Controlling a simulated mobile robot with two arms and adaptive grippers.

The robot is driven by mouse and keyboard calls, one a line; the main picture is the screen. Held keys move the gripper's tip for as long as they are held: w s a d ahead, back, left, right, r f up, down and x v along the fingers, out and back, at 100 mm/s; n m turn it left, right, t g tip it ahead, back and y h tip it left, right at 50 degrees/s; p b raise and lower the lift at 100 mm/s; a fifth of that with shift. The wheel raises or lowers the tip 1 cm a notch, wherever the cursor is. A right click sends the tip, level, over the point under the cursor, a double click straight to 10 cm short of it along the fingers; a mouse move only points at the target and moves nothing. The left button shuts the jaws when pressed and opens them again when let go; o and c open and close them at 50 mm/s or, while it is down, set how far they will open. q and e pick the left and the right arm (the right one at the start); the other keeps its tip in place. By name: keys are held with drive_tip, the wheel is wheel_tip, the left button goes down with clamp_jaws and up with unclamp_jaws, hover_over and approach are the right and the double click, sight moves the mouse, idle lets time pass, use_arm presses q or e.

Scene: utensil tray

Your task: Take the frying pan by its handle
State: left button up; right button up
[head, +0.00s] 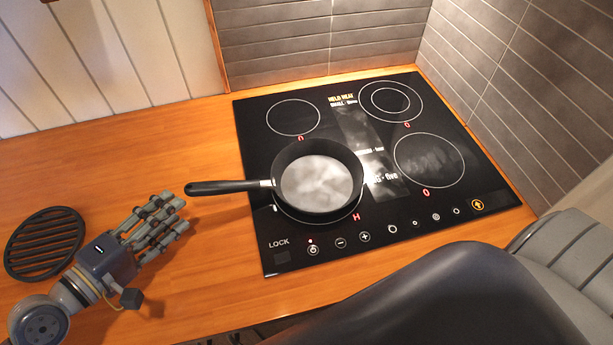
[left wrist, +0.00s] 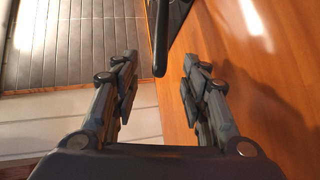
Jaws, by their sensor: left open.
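The black frying pan (head: 316,178) sits on the front left burner of the black cooktop (head: 290,248). Its black handle (head: 222,187) points left, past the cooktop edge and over the wooden counter. My left gripper (head: 176,213) is open and empty, just left of and slightly nearer than the handle's end, apart from it. In the left wrist view, the handle's end (left wrist: 160,45) shows ahead of the gap between the open fingers (left wrist: 160,75). My right gripper is not in view.
A round black slatted trivet (head: 45,243) lies on the wooden counter (head: 130,160) at the left, beside my left wrist. Tiled walls (head: 275,45) stand behind and right of the cooktop. The counter behind the handle is clear.

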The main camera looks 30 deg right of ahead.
sight(196, 194)
use_arm(q)
drive_tip(key=shift+x, duration=1.1)
drive_tip(key=shift+w+d+p, duration=0.1)
drive_tip(key=shift+p, duration=0.3)
drive_tip(key=p+x, duration=0.1)
drive_tip(key=x, duration=0.3)
drive_tip(key=shift+d+p, duration=0.15)
drive_tip(key=shift+p, duration=0.2)
drive_tip(key=shift+w+d+f, duration=0.15)
drive_tip(key=shift+d, duration=0.1)
drive_tip(key=shift+c, duration=0.2)
clamp_jaws()
